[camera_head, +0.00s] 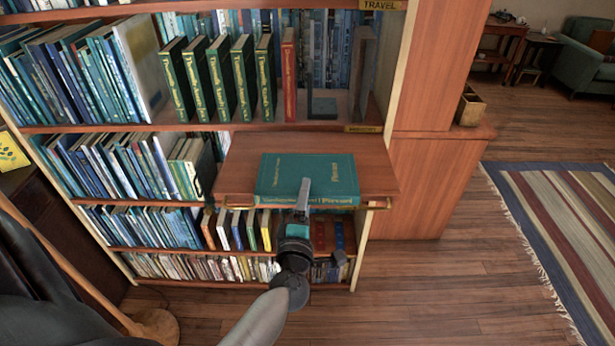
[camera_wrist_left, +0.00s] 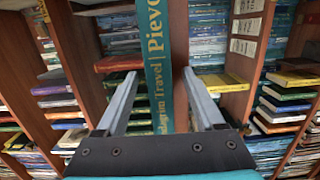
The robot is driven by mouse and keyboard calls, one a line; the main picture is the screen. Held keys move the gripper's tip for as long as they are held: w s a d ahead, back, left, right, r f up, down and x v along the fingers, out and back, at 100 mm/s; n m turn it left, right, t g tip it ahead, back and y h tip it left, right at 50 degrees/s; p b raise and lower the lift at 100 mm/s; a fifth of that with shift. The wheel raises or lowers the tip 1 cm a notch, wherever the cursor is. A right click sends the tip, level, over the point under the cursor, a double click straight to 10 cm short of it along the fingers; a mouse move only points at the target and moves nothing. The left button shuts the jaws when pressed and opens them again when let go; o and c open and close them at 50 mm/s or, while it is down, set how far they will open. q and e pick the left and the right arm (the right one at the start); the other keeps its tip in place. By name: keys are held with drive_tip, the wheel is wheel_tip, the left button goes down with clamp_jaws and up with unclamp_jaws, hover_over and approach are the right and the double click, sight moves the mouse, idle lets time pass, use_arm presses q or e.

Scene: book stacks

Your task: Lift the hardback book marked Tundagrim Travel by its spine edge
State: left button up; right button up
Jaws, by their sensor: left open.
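The teal hardback book (camera_head: 308,172) lies flat on a pull-out wooden shelf, its gold-lettered spine facing my side. In the left wrist view the spine (camera_wrist_left: 156,70) runs upright between my fingers and reads "…grim Travel" and "Piev…". My left gripper (camera_head: 304,188) is open at the spine edge, with one finger seen over the book's front cover edge. In the left wrist view the open fingers (camera_wrist_left: 160,74) stand on either side of the spine. Contact cannot be told. My right gripper is not in view.
The pull-out shelf (camera_head: 233,165) has bare wood around the book. Above it stand several green books (camera_head: 220,78), a red book (camera_head: 289,75) and a grey bookend (camera_head: 362,70). Packed bookshelves lie behind and below. Open wooden floor (camera_head: 440,290) and a striped rug (camera_head: 560,220) are at right.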

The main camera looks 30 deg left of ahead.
use_arm(q)
clamp_jaws()
idle(0.4)
idle(0.9)
drive_tip(key=shift+r, duration=0.15)
